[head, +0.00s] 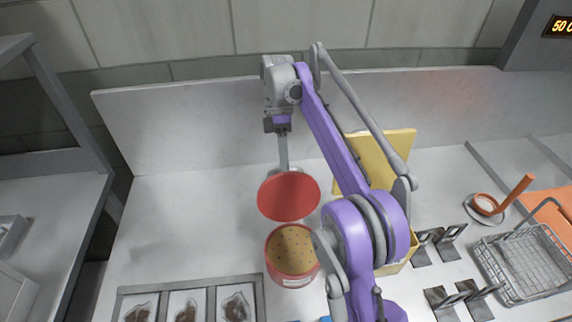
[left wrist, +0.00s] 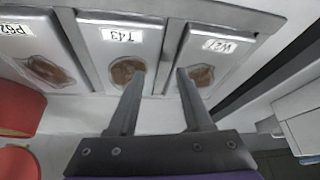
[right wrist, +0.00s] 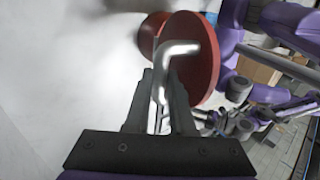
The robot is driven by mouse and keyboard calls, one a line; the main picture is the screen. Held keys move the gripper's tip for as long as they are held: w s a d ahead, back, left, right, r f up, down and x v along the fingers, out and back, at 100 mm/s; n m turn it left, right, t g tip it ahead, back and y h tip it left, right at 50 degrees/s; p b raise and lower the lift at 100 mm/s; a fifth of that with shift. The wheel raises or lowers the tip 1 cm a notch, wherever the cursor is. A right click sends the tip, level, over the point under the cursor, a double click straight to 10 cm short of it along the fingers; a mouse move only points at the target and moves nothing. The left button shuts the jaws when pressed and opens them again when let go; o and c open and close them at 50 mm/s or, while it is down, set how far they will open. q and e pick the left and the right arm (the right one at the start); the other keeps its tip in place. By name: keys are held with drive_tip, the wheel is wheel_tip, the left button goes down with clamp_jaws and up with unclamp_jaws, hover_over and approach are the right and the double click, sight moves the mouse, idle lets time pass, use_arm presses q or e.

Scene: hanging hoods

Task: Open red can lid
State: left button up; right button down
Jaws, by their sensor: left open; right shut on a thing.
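The red can (head: 290,278) stands on the counter with its top uncovered, showing a tan, dark-specked surface inside. The red lid (head: 289,197) is off the can, tilted, behind and above its rim in the head view. My right gripper (head: 284,167) is shut on the lid's bent metal handle (right wrist: 178,50); the lid also fills the middle of the right wrist view (right wrist: 205,70). My left gripper (left wrist: 160,74) is open and empty over the labelled trays, outside the head view. Part of the red can shows at the left edge of the left wrist view (left wrist: 18,106).
Several trays in a metal frame (head: 262,292) lie front left of the can. A yellow container (head: 397,150) stands behind my right arm. A wire basket (head: 515,268), small metal holders and a bowl (head: 485,204) are at right. The counter left of the can is clear.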

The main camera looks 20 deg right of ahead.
drive_tip(key=c, duration=0.8)
unclamp_jaws()
drive_tip(key=shift+o, duration=0.2)
drive_tip(key=shift+d+r, duration=0.1)
